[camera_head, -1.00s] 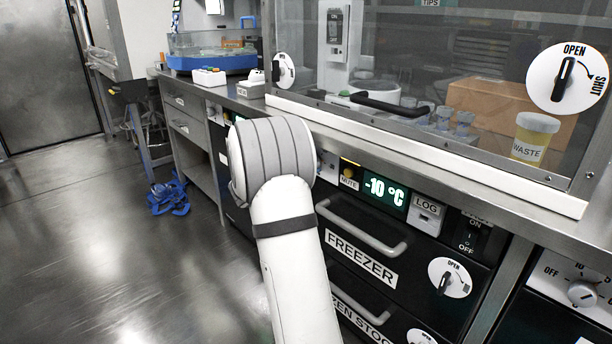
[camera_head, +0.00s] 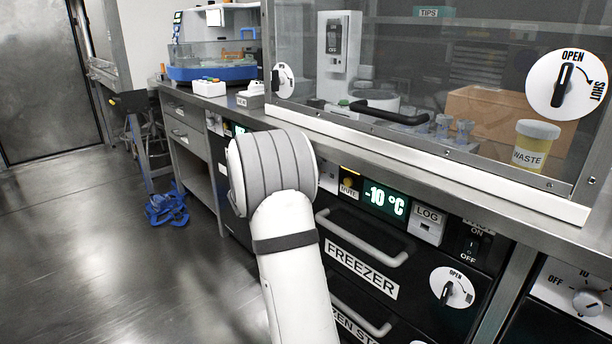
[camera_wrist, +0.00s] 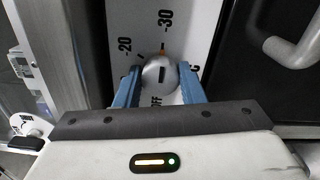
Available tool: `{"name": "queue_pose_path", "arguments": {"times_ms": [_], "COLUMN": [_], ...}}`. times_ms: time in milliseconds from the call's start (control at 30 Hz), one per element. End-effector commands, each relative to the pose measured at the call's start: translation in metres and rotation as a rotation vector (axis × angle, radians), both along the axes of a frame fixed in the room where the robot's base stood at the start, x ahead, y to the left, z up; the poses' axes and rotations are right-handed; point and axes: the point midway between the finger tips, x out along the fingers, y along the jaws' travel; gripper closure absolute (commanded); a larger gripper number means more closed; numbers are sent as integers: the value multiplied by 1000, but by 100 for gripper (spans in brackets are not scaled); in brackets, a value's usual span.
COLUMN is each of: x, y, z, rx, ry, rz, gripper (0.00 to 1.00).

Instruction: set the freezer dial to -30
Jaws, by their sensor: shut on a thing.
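The freezer dial (camera_wrist: 160,76) is a round grey knob with a dark slot, on a white plate with the labels -20, -30 and OFF. A small orange mark shows at the knob's upper edge, just below the -30 label. My gripper (camera_wrist: 159,87) has its two blue fingers on either side of the knob and is shut on it. In the head view my arm hides the dial and the gripper. The freezer's green display (camera_head: 384,199) reads -10 °C. The FREEZER drawer (camera_head: 361,269) below it is closed.
The drawer's grey bar handle (camera_head: 362,240) sticks out; a handle also shows right of the dial in the wrist view (camera_wrist: 295,45). The counter edge (camera_head: 440,175) juts above.

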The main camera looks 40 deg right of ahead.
Motion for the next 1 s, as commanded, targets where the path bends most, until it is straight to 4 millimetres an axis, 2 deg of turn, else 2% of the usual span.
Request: {"name": "queue_pose_path", "arguments": {"times_ms": [67,100,333,667,1000], "x": [-1,-1,-1,0,-4], "y": [-2,-2,-1,6,60], "z": [-1,-1,0,1,3], "rx": [1,1,1,0,0], "ry": [-1,0,0,1,1], "rz": [-4,-4,-2,2,3], "gripper": [87,63,44,43,43]}}
